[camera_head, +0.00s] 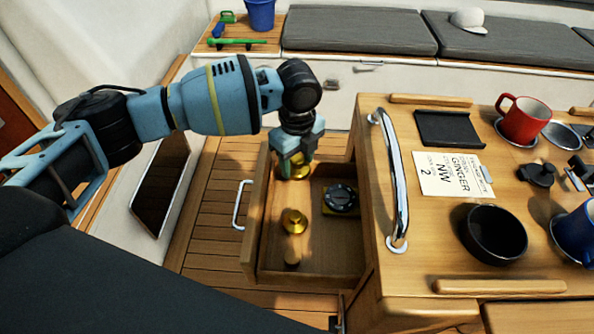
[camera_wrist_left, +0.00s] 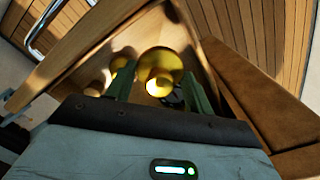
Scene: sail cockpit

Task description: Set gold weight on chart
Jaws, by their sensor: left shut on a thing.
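A gold weight (camera_head: 301,173) is at the far end of the open wooden drawer (camera_head: 332,262). My left gripper (camera_head: 295,162) reaches down from above and is shut on this weight. In the left wrist view the weight's round knob and wide disc (camera_wrist_left: 160,62) show between the two green fingers (camera_wrist_left: 162,88). A second gold weight (camera_head: 294,221) sits nearer in the drawer. A paper card (camera_head: 448,174) reading "GINGER NW 2" lies on the table; I see no other chart. My right gripper is out of view.
A chrome rail (camera_head: 390,180) edges the table (camera_head: 415,262). A black bowl (camera_head: 495,233), red mug (camera_head: 524,120), blue mug (camera_head: 577,232) and black tray (camera_head: 447,128) crowd the tabletop.

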